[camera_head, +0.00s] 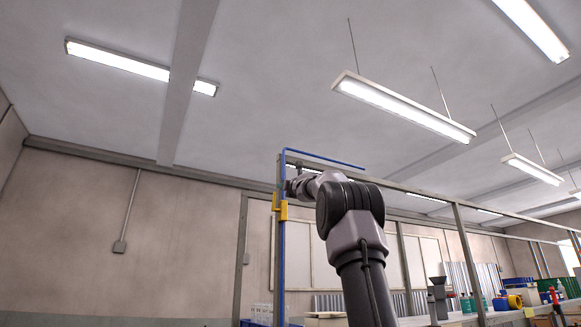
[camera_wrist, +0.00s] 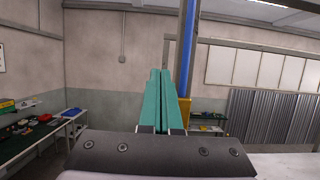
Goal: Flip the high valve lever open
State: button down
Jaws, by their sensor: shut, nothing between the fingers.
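A blue pipe (camera_head: 282,262) runs up a grey post, then bends right along the top. A yellow part (camera_head: 284,210), seemingly the valve lever, sits on the pipe at mid-height, just below the end of my arm. In the wrist view, my gripper (camera_wrist: 161,74) has its two green fingers together, with nothing held. The blue pipe (camera_wrist: 187,50) stands behind and right of the fingers there. The yellow part (camera_wrist: 184,106) shows low beside the right finger, partly covered by it. I cannot tell whether they touch. In the head view, my arm hides most of the gripper.
A grey metal frame (camera_head: 460,245) stands right of the pipe. A workbench with bins and bottles (camera_head: 510,300) is at the lower right. In the wrist view, a dark table with small items (camera_wrist: 40,130) is at the left. The wall side left of the pipe is clear.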

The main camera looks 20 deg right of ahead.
jog(key=s+r, duration=0.6)
jog(key=r, duration=0.1)
jog(key=shift+s+d, duration=0.15)
jog(key=shift+s, duration=0.1)
jog(key=shift+f, duration=0.15)
